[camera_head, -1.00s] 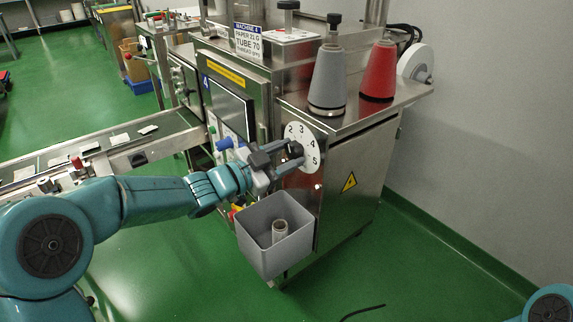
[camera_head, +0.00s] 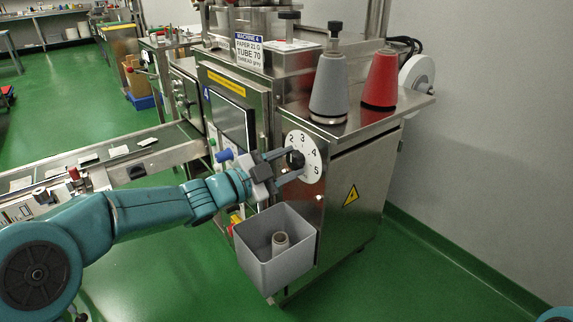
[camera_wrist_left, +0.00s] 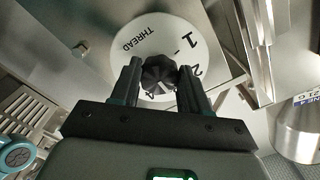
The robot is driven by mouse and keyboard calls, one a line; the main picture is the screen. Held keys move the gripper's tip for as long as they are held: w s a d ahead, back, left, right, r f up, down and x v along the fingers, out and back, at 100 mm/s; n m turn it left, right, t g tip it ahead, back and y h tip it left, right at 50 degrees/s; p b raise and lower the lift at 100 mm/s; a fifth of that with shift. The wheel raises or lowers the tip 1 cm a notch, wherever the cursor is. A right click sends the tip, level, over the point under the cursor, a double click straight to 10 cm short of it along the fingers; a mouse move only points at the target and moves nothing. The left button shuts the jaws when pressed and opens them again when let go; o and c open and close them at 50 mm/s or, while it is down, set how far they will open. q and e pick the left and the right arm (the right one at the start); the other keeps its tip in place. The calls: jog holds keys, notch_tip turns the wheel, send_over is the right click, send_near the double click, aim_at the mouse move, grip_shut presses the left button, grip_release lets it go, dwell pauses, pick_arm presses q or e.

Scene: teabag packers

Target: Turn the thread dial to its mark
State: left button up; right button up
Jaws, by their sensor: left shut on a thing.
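The thread dial is a round white plate (camera_head: 311,151) with black numbers on the front of the steel machine. Its black knob (camera_head: 294,159) sits at the plate's middle. My left gripper (camera_head: 288,164) reaches in from the left and is shut on the knob. In the left wrist view the fingers (camera_wrist_left: 158,82) stand on both sides of the ribbed black knob (camera_wrist_left: 158,70). I cannot tell where the knob points. My right gripper is not in view.
A grey bin (camera_head: 270,262) with a spool core hangs below the dial. A grey cone (camera_head: 329,90) and a red cone (camera_head: 380,80) stand on the machine top. A sign (camera_head: 249,52) is above. A conveyor (camera_head: 100,160) runs left.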

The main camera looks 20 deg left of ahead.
pick_arm(q)
jog(key=o, duration=1.1)
jog(key=shift+c, duration=0.2)
jog(key=p+v, duration=0.2)
jog(key=v, duration=1.4)
jog(key=shift+s, duration=0.2)
jog(key=shift+a+f, duration=0.1)
jog(key=shift+a, duration=0.1)
